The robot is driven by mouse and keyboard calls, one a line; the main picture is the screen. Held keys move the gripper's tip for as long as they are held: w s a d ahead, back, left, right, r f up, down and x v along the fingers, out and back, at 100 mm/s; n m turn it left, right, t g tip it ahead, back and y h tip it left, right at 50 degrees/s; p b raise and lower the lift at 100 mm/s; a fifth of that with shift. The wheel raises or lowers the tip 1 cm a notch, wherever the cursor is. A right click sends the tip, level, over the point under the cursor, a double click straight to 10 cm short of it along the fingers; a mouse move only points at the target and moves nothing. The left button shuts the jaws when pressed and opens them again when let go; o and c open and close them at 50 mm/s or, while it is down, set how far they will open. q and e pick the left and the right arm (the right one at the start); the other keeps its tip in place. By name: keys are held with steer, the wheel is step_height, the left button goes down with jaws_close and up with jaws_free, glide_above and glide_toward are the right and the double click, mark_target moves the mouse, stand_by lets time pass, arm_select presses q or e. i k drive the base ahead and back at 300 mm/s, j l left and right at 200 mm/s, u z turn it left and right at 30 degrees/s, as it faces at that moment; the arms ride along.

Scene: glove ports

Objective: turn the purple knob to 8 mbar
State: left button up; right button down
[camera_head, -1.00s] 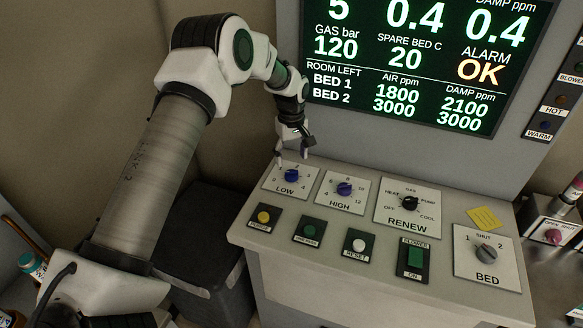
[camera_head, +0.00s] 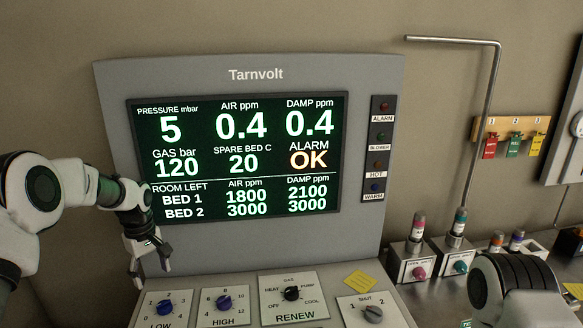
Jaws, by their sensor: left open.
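Two blue-purple knobs show at the bottom of the head view: the LOW knob (camera_head: 163,307) and the HIGH knob (camera_head: 224,303). I cannot tell their hues apart surely. The HIGH plate (camera_head: 238,317) has a number scale around its knob; the pointer's exact reading is too small to tell. My left gripper (camera_head: 151,271) is open and empty, fingers pointing down, just above and behind the LOW knob and left of the HIGH knob. The display (camera_head: 240,160) reads pressure 5 mbar and alarm OK. My right gripper is not in view.
The upright display housing stands close behind the knobs. Part of my right arm (camera_head: 510,287) is at the lower right.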

mark_target(223, 304)
steer(key=k, duration=0.95)
